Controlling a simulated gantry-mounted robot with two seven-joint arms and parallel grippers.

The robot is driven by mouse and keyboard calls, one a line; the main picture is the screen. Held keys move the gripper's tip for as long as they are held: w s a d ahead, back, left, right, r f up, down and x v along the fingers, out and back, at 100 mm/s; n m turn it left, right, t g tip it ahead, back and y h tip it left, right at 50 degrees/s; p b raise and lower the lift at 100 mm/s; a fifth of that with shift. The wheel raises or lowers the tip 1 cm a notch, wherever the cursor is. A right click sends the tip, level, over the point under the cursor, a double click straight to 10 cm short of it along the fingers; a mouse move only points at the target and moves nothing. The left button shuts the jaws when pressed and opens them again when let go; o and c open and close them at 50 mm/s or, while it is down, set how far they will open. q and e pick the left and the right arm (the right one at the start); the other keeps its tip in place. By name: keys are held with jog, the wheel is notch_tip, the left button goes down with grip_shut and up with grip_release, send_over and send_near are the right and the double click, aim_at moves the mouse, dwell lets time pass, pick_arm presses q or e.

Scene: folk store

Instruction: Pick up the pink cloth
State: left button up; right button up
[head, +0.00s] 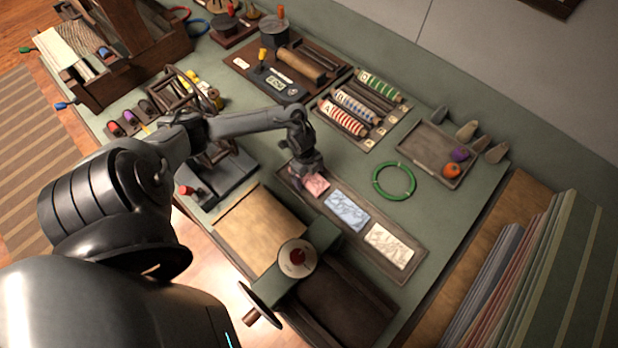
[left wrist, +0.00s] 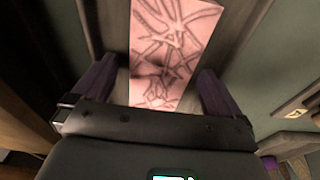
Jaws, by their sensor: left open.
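The pink cloth (head: 317,187) lies at the left end of a long dark tray (head: 345,190) on the green table. In the left wrist view the pink cloth (left wrist: 172,45) shows dark branching lines and runs down between the purple fingers. My left gripper (head: 312,178) is right over the cloth, pointing down, and hides part of it. In the wrist view my left gripper (left wrist: 160,90) is open, with one finger on each side of the cloth. I cannot tell whether the fingers touch it. My right gripper is not in view.
A blue cloth (head: 347,211) and a white cloth (head: 391,246) lie farther along the same tray. A green ring (head: 394,163) lies behind it. A wooden board (head: 258,228) and a wheeled device (head: 297,258) are in front. A small tray (head: 425,151) sits at the back right.

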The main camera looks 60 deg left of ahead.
pick_arm(q)
jog(key=c, duration=1.1)
jog(key=shift+r, duration=0.15)
